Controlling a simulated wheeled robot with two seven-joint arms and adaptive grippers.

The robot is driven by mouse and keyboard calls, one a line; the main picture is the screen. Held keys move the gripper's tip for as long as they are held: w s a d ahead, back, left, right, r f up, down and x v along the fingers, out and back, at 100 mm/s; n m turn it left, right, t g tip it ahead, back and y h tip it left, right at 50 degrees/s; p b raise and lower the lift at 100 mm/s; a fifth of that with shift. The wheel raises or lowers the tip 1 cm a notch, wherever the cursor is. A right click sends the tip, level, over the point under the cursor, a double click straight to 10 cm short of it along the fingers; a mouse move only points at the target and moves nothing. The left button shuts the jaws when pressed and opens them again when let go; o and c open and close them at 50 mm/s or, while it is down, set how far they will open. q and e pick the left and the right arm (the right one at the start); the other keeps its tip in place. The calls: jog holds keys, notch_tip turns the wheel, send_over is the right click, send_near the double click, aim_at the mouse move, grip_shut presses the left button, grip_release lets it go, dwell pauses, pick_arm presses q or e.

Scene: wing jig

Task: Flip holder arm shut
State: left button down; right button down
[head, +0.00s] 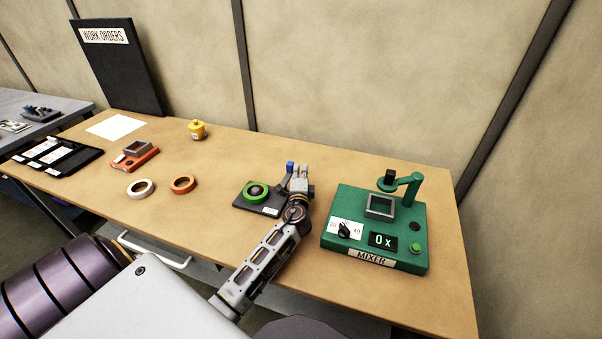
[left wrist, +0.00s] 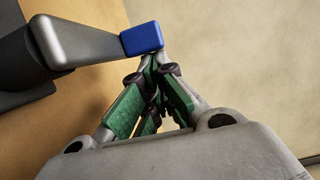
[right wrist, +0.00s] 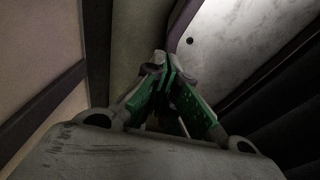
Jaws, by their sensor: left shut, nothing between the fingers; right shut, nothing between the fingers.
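The holder (head: 261,208) has a dark base with a green ring (head: 256,191) on it. Its grey holder arm (left wrist: 85,48) with a blue tip (left wrist: 142,39) stands raised at the holder's right side; the blue tip shows beside my left gripper in the head view (head: 290,167). My left gripper (head: 299,169) is shut and empty. Its fingertips (left wrist: 164,58) are right by the blue tip; I cannot tell whether they touch. My right gripper (right wrist: 161,62) is shut and empty, away from the holder and outside the head view.
A green mixer (head: 375,228) with its own raised post stands right of my left gripper. On the left of the table (head: 225,160) are an orange ring (head: 183,184), a white ring (head: 140,189), an orange device (head: 134,155) and a yellow pot (head: 197,130). Bare wood lies behind the holder.

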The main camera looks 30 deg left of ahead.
aim_at(288, 173)
pick_arm(q)
jog(key=shift+a+n+g+y, duration=0.15)
jog(key=shift+n+g+y, duration=0.15)
jog(key=shift+y, duration=0.1)
pick_arm(e)
jog(key=shift+d+f, duration=0.25)
jog(key=shift+d, duration=0.05)
pick_arm(q)
jog(key=shift+w+a+y+b, duration=0.1)
jog(key=shift+y+b, duration=0.2)
jog(key=shift+b, duration=0.1)
pick_arm(e)
jog(key=shift+w+d+f, duration=0.15)
pick_arm(q)
jog(key=shift+a, duration=0.1)
jog(key=shift+w+a+b, duration=0.1)
jog(key=shift+a+b, duration=0.3)
jog(key=shift+w+a, duration=0.1)
jog(key=shift+a, duration=0.3)
jog(key=shift+a+b, duration=0.3)
jog(key=shift+a, duration=0.35)
pick_arm(e)
jog(key=shift+d+f, duration=0.7)
jog(key=shift+d, duration=0.15)
